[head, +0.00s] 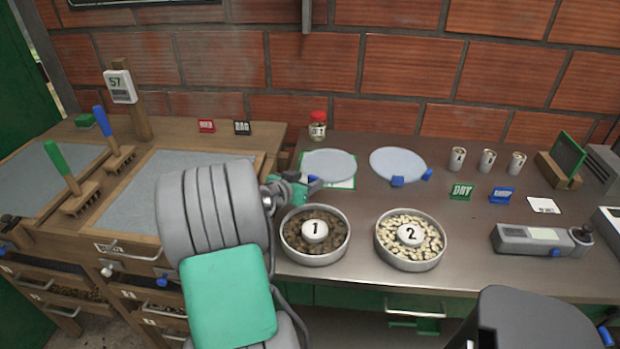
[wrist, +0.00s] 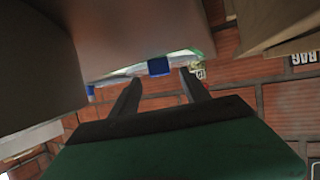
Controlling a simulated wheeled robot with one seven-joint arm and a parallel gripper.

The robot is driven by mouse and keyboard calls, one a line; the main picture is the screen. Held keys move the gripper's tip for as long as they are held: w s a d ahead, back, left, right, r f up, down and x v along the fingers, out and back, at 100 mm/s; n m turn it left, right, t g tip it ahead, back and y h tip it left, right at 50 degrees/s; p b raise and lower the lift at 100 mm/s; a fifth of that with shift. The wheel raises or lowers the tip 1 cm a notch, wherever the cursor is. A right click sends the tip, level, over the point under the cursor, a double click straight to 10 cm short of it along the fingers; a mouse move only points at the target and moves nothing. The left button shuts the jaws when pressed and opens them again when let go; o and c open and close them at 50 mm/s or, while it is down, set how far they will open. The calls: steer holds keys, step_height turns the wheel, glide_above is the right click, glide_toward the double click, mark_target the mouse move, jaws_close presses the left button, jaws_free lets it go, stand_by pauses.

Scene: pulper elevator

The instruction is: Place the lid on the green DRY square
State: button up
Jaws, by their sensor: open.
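A round pale blue-grey lid (head: 328,164) lies over a white square with a green border (head: 347,185) at the back middle of the steel counter. The border shows at its corners and front edge; no word on it is readable. The lid's blue tab (wrist: 158,66) shows between the fingertips in the wrist view. My gripper (head: 312,183) is at the lid's front edge, fingers open (wrist: 162,78); I cannot tell if they touch the tab. A second pale lid (head: 398,163) with blue tabs lies to the right. A green DRY sign (head: 460,191) stands further right.
Bowl 1 (head: 287,246) with dark beans and bowl 2 (head: 381,250) with pale beans stand in front of the lids. A red-capped jar (head: 318,127) stands behind. A blue sign (head: 502,195), several small cups and a grey instrument (head: 530,240) are at right.

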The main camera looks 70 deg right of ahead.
steer(key=v, duration=1)
steer(key=shift+d, duration=0.1)
steer(key=shift+c, duration=0.4)
stand_by(0.5)
